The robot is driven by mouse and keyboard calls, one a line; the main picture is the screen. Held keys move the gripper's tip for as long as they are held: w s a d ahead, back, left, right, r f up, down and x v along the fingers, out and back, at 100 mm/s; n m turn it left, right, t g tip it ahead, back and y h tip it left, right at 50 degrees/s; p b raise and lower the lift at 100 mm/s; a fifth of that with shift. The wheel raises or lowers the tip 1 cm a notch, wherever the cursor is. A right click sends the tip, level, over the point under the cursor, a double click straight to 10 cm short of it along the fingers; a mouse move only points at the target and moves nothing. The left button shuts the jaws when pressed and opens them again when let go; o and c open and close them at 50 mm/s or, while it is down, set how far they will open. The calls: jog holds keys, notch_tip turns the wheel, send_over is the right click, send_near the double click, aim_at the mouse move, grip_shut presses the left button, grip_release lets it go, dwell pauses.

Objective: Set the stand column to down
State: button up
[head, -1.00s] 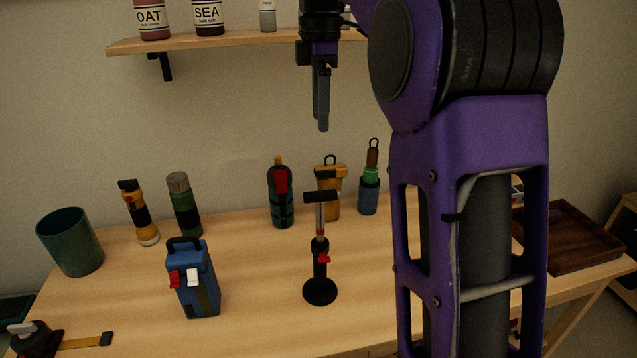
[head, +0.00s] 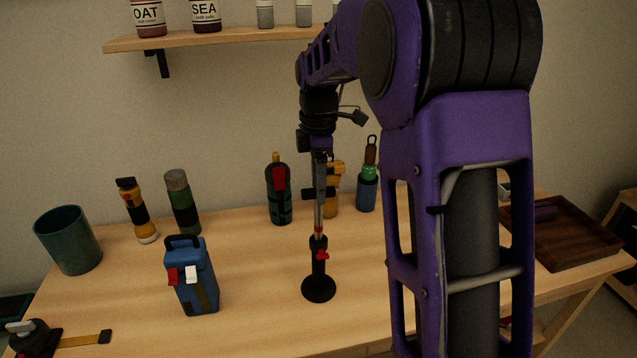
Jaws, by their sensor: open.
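The stand (head: 319,289) has a round black base and a black lower tube with a red clamp knob (head: 323,256) on its right side. A thin silver column (head: 318,229) rises out of the tube with a red band at its lower end. It is upright on the wooden table. My gripper (head: 319,198) points down at the top of the column, its fingers overlapping the stand's dark crossbar in this view. The jaws are open. Whether the fingers touch the crossbar cannot be told, and much of the column top is hidden behind them.
A blue case (head: 191,277) with red and white latches stands left of the stand. Behind are a dark green bottle (head: 279,195), a yellow container (head: 334,199) and a blue-green tool (head: 367,188). A wooden tray (head: 563,237) lies at right. A shelf (head: 220,39) is above.

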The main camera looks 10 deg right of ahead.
grip_shut()
dwell(0.3)
dwell(1.2)
